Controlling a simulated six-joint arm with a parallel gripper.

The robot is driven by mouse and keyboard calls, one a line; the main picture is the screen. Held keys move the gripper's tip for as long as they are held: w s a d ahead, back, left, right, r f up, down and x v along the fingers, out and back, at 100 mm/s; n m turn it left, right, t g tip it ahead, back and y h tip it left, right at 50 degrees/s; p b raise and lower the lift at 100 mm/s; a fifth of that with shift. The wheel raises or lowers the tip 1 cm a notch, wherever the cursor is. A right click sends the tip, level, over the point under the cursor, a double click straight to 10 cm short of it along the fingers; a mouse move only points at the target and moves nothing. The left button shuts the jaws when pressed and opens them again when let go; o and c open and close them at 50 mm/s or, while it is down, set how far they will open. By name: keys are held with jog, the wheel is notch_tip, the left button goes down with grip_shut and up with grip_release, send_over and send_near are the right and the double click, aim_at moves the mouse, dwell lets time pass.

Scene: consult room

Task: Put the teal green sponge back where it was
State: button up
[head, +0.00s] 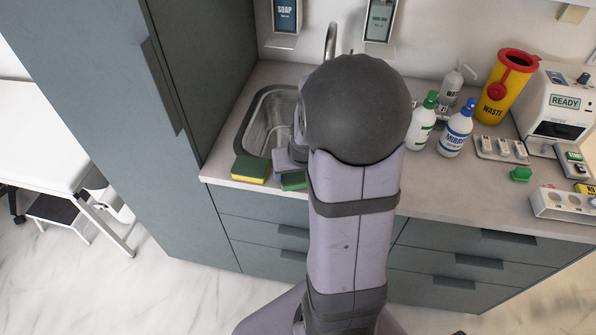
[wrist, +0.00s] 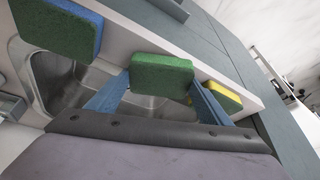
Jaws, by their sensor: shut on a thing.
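The teal green sponge (wrist: 161,74) is between the two blue fingers of my gripper (wrist: 158,96) in the wrist view, and the gripper is shut on it. Its broad green face is toward the wrist camera, with the sink behind it. I cannot tell whether it touches the counter. In the head view my arm hides most of the gripper. A green sponge (head: 293,180) shows beside the arm there, at the counter's front edge; I cannot tell which sponge it is.
A yellow and green sponge (head: 250,169) lies left of the gripper on the counter's front strip. A blue and green sponge (wrist: 60,28) is on the other side in the wrist view. The steel sink (head: 268,118) lies behind. Bottles (head: 456,127) stand to the right.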

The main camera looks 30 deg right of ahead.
jog(key=o, duration=1)
jog(key=shift+f, duration=0.1)
jog(key=shift+r+p, duration=0.45)
jog(key=shift+r, duration=0.45)
jog(key=v, duration=1.1)
jog(key=s+a+f+n+g, duration=0.1)
jog(key=s+a+f, duration=0.2)
jog(key=a, duration=0.2)
jog(key=s+a+f+n+g+y, duration=0.1)
jog(key=s+a+f+n, duration=0.1)
jog(key=a, duration=0.3)
jog(key=s+a+f+n+g, duration=0.1)
jog(key=s+a+f+g, duration=0.1)
jog(key=s+a+f, duration=0.2)
jog(key=shift+s+a+f+y, duration=0.2)
jog(key=shift+a+f+y, duration=0.25)
jog(key=shift+f, duration=0.1)
